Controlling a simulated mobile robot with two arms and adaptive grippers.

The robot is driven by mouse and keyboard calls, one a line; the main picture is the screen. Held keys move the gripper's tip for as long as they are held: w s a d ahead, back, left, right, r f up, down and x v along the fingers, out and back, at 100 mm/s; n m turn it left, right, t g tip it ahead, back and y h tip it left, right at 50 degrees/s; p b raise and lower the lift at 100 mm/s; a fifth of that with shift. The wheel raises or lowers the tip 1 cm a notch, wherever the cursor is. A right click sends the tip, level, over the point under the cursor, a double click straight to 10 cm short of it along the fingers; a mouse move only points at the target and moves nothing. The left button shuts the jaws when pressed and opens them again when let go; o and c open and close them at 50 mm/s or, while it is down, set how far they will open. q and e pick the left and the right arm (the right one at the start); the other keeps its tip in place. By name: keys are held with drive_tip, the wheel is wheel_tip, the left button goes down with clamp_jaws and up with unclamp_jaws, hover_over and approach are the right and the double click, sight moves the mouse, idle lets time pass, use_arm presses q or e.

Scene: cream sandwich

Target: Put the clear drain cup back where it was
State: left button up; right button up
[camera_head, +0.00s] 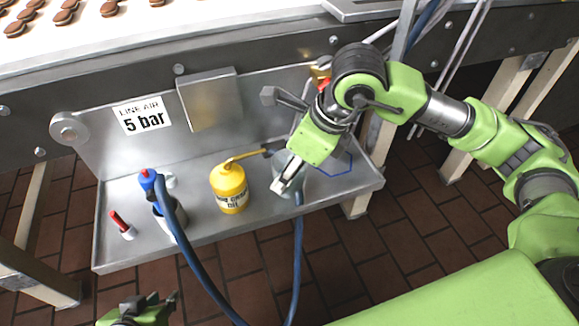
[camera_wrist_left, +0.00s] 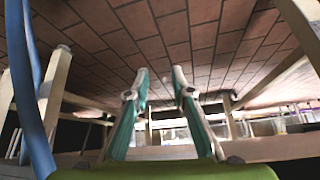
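What looks like the clear drain cup (camera_head: 278,184) is a grey-blue translucent form at the right part of the metal tray, partly hidden by my right gripper. My right gripper (camera_head: 288,177) reaches down over it from the upper right. Its pale fingertips overlap the cup in the head view, and I cannot tell whether they grip it. My left gripper (camera_head: 150,302) is low at the bottom left of the head view, in front of the tray. In the left wrist view its two fingers (camera_wrist_left: 159,75) are apart with nothing between them.
The tray (camera_head: 195,239) holds a yellow oil can (camera_head: 229,190), a blue-topped container (camera_head: 147,180) and a red-capped marker (camera_head: 121,226). Blue hoses (camera_head: 298,250) hang over its front edge. A metal box (camera_head: 210,100) is on the back panel. The conveyor carries cookies above.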

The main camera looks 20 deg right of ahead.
drive_tip(key=o, duration=1.2)
use_arm(q)
drive_tip(key=shift+w+d+r, duration=0.15)
drive_tip(key=shift+w+r, duration=0.05)
drive_tip(key=shift+w, duration=0.2)
